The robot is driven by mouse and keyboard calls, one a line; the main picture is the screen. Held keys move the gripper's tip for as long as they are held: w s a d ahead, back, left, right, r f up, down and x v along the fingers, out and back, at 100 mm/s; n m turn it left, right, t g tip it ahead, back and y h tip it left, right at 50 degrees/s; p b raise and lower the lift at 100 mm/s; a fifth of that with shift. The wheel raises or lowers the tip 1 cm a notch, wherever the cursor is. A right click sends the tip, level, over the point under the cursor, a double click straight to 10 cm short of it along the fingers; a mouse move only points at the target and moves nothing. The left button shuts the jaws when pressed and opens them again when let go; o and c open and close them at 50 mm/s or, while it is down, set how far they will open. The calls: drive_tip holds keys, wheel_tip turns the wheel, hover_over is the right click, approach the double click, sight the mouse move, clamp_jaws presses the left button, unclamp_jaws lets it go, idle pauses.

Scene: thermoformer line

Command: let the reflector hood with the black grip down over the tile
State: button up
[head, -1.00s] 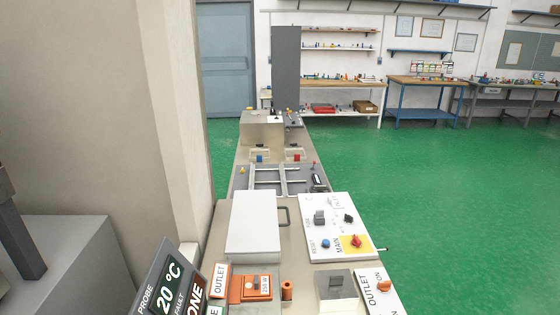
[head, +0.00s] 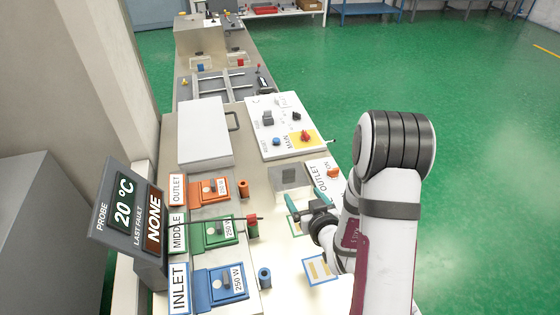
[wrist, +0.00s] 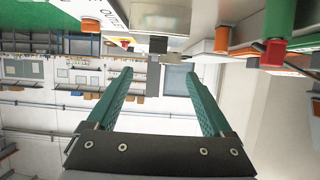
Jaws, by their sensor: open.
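My gripper (head: 292,215) is open and empty, its two teal fingers apart above the bench, pointing left in the head view. In the wrist view the fingers (wrist: 160,76) have nothing between them. A grey square piece (head: 274,177) with a darker centre lies just beyond the gripper, beside the OUTLET switch; it may be the reflector hood, but its grip is not clear. A small dark block (wrist: 158,45) shows ahead in the wrist view. A blue-edged pad with a pale tile-like patch (head: 320,268) lies nearer; a green-edged pad (head: 291,226) is partly hidden by my gripper.
Blue, green and orange 250 W units (head: 221,284) line the left, with small posts beside them. A red-tipped lever (head: 252,218) is close to my gripper. A white box with a dark side handle (head: 205,131) and a switch panel (head: 283,148) stand beyond.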

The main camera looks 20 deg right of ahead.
sight(290, 172)
drive_tip(key=x, duration=1.5)
drive_tip(key=shift+w+d+r, duration=0.25)
drive_tip(key=shift+w+r, duration=0.05)
drive_tip(key=shift+w, duration=0.1)
clamp_jaws()
